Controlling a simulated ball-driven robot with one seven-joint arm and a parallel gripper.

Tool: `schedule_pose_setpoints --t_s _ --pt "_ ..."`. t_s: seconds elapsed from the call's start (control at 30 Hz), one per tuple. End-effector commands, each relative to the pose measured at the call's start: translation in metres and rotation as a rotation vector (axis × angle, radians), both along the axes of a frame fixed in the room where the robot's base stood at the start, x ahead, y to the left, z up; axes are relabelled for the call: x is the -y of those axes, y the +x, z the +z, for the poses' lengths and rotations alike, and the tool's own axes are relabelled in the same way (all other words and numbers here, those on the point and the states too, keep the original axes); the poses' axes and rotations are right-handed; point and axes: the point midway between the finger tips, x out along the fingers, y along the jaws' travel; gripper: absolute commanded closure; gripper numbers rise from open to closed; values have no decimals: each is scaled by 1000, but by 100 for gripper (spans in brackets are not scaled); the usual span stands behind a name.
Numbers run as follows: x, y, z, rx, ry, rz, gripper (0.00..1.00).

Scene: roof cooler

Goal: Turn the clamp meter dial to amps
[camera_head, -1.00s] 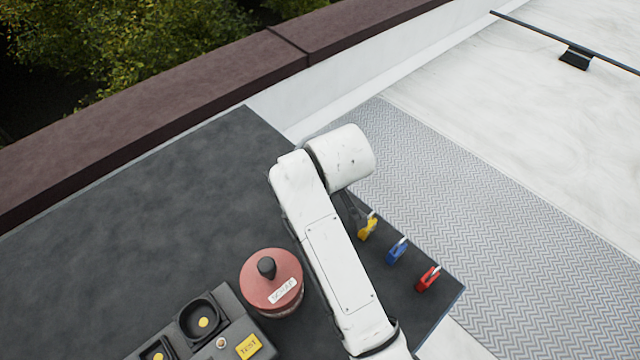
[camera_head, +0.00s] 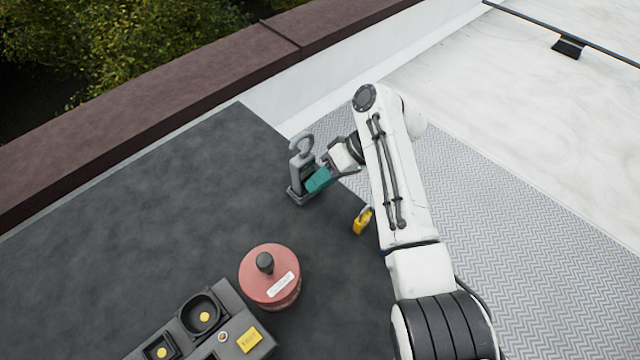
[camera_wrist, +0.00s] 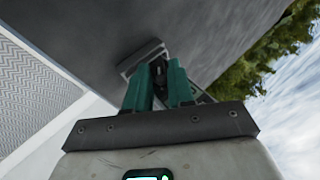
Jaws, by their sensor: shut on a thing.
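The clamp meter (camera_head: 297,172) stands upright in its grey base near the far edge of the dark table, with its ring-shaped jaw at the top. My gripper (camera_head: 314,182) reaches it from the right, its teal fingers against the meter's face. In the wrist view, my gripper (camera_wrist: 158,76) has its two teal fingers closed about a small dark dial (camera_wrist: 158,72) on the meter. The fingers hide most of the dial and its markings, so I cannot read its setting.
A yellow padlock (camera_head: 362,221) lies on the table just below my forearm. The left of the dark table (camera_head: 130,240) is clear.

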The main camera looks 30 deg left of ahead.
Motion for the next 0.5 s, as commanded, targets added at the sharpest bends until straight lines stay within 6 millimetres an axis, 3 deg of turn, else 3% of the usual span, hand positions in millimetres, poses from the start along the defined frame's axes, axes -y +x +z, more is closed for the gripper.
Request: schedule_pose_setpoints --t_s 0.5 --pt "1 3 -2 -114 38 -1 100"
